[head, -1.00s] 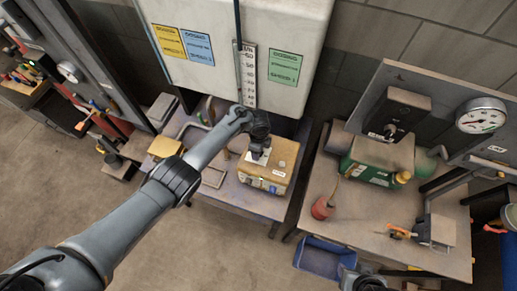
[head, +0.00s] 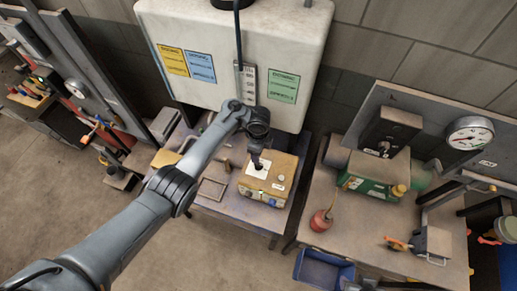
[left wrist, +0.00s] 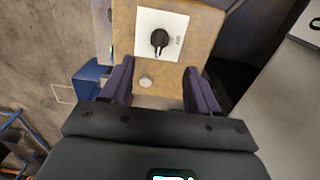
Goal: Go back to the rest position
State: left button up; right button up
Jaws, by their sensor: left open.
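My left gripper (left wrist: 157,88) is open in the left wrist view, its two dark fingers apart with nothing between them. Beyond the fingers is the yellow-topped box (left wrist: 200,35) with a white plate and a black knob (left wrist: 159,38). In the head view my left arm reaches in from the lower left, and the left gripper (head: 257,164) hangs over the yellow-topped box (head: 280,172). The gripper looks raised above the box top.
The box stands on a grey bench (head: 238,205) below a big white tank (head: 300,45). A flat tray (head: 211,190) lies left of the box. The right bench (head: 350,232) holds a green machine (head: 372,178) and a red oil can (head: 321,221). A blue bin (head: 322,269) is below.

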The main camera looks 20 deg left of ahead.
pick_arm(q)
jog(key=shift+r, duration=0.1)
dwell(0.4)
jog(key=s+f+n+t, duration=0.1)
jog(key=s+f+n, duration=0.1)
jog(key=s+n, duration=0.3)
jog(key=s+f+n+t, duration=0.1)
jog(key=s+f+n, duration=0.15)
jog(key=s, duration=0.45)
jog(key=s+a+r+n, duration=0.2)
jog(key=s+r+n, duration=0.2)
jog(key=s, duration=0.6)
jog(key=s+a+r+n+t+p, duration=0.1)
jog(key=s+r+n, duration=0.3)
jog(key=s+r, duration=0.4)
jog(key=shift+s+a+r+t, duration=0.3)
jog(key=shift+s+a, duration=0.45)
jog(key=shift+s, duration=0.3)
jog(key=shift+n, duration=0.35)
jog(key=shift+c, duration=0.2)
